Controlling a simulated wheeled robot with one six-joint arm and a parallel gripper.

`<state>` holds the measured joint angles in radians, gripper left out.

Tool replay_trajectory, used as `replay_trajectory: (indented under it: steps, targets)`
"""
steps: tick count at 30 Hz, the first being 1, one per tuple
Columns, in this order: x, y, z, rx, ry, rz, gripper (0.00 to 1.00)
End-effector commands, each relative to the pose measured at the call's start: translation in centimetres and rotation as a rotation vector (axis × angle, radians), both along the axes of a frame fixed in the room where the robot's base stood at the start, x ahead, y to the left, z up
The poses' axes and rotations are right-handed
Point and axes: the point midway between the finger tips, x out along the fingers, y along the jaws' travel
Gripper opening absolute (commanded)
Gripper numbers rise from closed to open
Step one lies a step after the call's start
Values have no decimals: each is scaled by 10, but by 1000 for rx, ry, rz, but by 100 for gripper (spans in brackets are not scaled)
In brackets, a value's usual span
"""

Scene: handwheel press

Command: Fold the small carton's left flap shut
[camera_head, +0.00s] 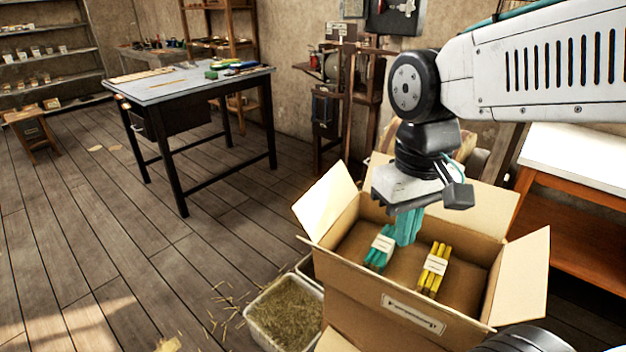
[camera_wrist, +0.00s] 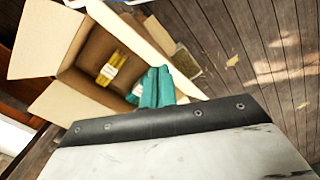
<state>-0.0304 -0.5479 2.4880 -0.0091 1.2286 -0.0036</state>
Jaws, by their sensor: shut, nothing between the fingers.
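The small carton (camera_head: 365,300) stands open at the lower right of the head view. Its left flap (camera_head: 325,205) is up and leans outward to the left. The right flap (camera_head: 524,275) is also spread outward. Inside lie a teal bundle (camera_head: 380,252) and a yellow bundle (camera_head: 432,268), each with a white label. My gripper (camera_head: 407,228) has its teal fingers shut and empty, pointing down over the opening, right of the left flap. Its height above the bundles is hard to judge. The wrist view shows the fingers (camera_wrist: 157,88) in front of the carton (camera_wrist: 85,90).
A straw-filled bin (camera_head: 284,312) stands on the floor at the carton's left. A dark-legged table (camera_head: 190,82) is at the back left, and a white-topped bench (camera_head: 580,160) is at the right. The wooden floor left of the bin is mostly clear, with scattered straw.

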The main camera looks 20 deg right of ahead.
Motion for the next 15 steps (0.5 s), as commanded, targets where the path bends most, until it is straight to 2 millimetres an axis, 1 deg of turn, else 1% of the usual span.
replay_trajectory:
  steps: [1, 8, 14, 15]
  targets:
    - [14, 2, 0, -5, 25, 11, 0]
    - [83, 8, 1, -30, 98, 76, 0]
    - [151, 17, -8, -52, 144, 153, 0]
    - [165, 19, -12, -57, 152, 169, 0]
